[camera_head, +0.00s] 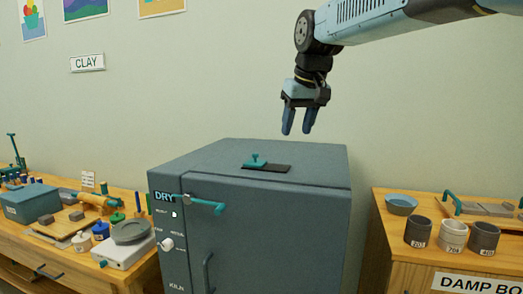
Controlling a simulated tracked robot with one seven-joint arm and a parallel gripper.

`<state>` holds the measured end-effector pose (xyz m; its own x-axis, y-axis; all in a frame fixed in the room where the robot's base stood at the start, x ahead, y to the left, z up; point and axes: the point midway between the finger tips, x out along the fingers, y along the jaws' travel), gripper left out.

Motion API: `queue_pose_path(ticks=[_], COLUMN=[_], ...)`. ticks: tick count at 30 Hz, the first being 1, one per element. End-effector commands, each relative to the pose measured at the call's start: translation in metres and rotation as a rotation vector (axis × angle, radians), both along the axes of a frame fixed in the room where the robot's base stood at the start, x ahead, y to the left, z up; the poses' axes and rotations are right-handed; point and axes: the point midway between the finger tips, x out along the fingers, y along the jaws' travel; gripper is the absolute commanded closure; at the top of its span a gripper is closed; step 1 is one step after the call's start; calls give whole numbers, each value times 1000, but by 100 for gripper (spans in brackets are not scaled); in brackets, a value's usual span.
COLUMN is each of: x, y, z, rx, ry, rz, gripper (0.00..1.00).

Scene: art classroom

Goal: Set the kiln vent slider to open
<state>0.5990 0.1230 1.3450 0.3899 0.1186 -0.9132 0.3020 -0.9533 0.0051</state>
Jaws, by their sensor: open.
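The grey kiln (275,235) stands in the middle of the view. On its top is the vent slider (256,160), a teal knob on a flat teal plate. The slider sits at the left end of a dark strip (272,168); the strip's right part is uncovered. I see no open or shut marking on it. My gripper (298,133) hangs above the kiln top, up and to the right of the slider. Its fingers point down, are apart and hold nothing. It does not touch the kiln.
A teal lever (205,204) sticks out at the kiln's front near a "DRY" label. A cluttered wooden bench (95,272) stands at left. At right, a wooden cabinet (400,270) holds cups and a blue bowl (401,205). The rest of the kiln top is clear.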

Motion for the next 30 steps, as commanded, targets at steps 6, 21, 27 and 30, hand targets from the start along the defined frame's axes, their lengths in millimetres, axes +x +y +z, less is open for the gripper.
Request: queue_pose_path(ticks=[6, 21, 27, 30], x=[56, 90, 101, 108], y=[48, 76, 82, 85], z=[24, 11, -21, -38], rx=[-4, -6, -6, -5], ry=[20, 31, 31, 30], rz=[88, 131, 131, 131], gripper=[52, 52, 52, 52])
